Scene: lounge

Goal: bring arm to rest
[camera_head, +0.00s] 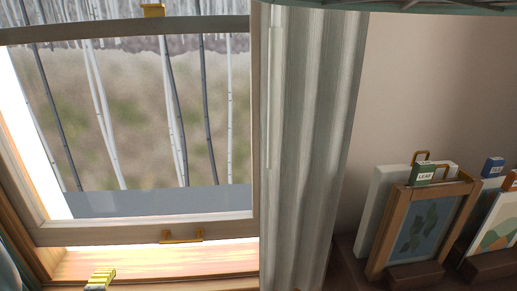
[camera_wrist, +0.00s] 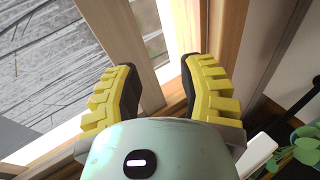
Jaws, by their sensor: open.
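My gripper (camera_wrist: 158,80) shows in the wrist view with its two yellow, black-padded fingers spread apart and nothing between them. Past the fingertips are a wooden window frame and a bright strip of light. In the head view only a yellow part of my gripper (camera_head: 100,279) shows at the bottom left, by the wooden sill (camera_head: 180,262). The rest of my arm is mostly out of view.
A window sash (camera_head: 140,229) with a yellow handle (camera_head: 183,237) stands above the sill, with a bright strip between. A grey curtain (camera_head: 312,140) hangs to its right. Framed pictures (camera_head: 384,232) stand at the right. A green plant (camera_wrist: 306,145) is at lower right in the wrist view.

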